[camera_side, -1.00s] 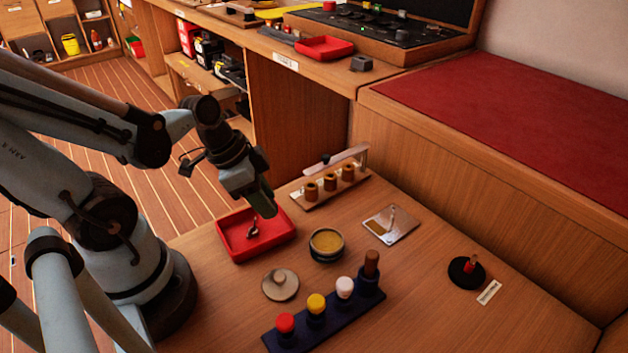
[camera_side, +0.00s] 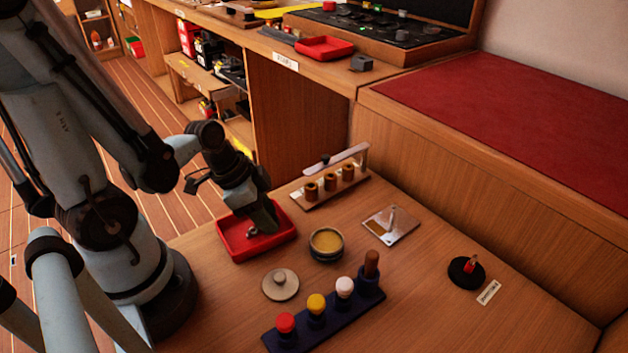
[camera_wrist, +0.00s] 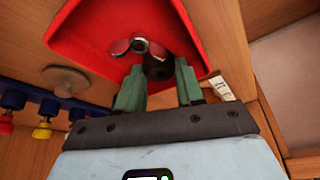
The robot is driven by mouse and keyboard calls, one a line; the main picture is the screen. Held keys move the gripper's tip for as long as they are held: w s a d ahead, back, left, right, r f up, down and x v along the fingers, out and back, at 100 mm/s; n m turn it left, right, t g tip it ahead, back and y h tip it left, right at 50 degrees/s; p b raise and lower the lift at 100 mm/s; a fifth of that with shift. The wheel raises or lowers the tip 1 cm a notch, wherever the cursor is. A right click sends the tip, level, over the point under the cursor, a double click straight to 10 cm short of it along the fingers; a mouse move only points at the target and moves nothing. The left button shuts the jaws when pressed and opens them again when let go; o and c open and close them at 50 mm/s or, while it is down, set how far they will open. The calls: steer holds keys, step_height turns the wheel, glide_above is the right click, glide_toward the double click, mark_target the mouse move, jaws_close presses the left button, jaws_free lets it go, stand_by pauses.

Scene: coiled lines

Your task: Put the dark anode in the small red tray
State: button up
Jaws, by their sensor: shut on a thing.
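The small red tray (camera_side: 285,228) lies on the table in the side view, and its red floor fills the top of the wrist view (camera_wrist: 95,28). My gripper (camera_side: 266,222) is low over this tray. In the wrist view its green fingers (camera_wrist: 159,76) are shut on a dark, round piece, the dark anode (camera_wrist: 158,66). A shiny metal fitting (camera_wrist: 128,46) lies in the tray close beside the anode. It also shows in the side view (camera_side: 251,232). Whether the anode touches the tray floor I cannot tell.
Near the tray are a round tin (camera_side: 326,244), a round lid with a knob (camera_side: 280,284), a rack of brown cylinders (camera_side: 330,186) and a dark rack with coloured caps (camera_side: 318,310). A metal plate (camera_side: 390,225) lies right. Another red tray (camera_side: 325,48) is on the back bench.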

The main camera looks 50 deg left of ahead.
steer(key=o, duration=0.9)
steer(key=shift+c, duration=0.2)
steer(key=shift+r, duration=0.15)
steer(key=shift+v, duration=5.8)
steer(key=w+d+r+n+t+y, duration=0.2)
steer(key=w+d+n+t, duration=0.1)
steer(key=w, duration=0.6)
steer(key=d+n, duration=0.1)
steer(key=n, duration=0.1)
steer(key=shift+n, duration=0.3)
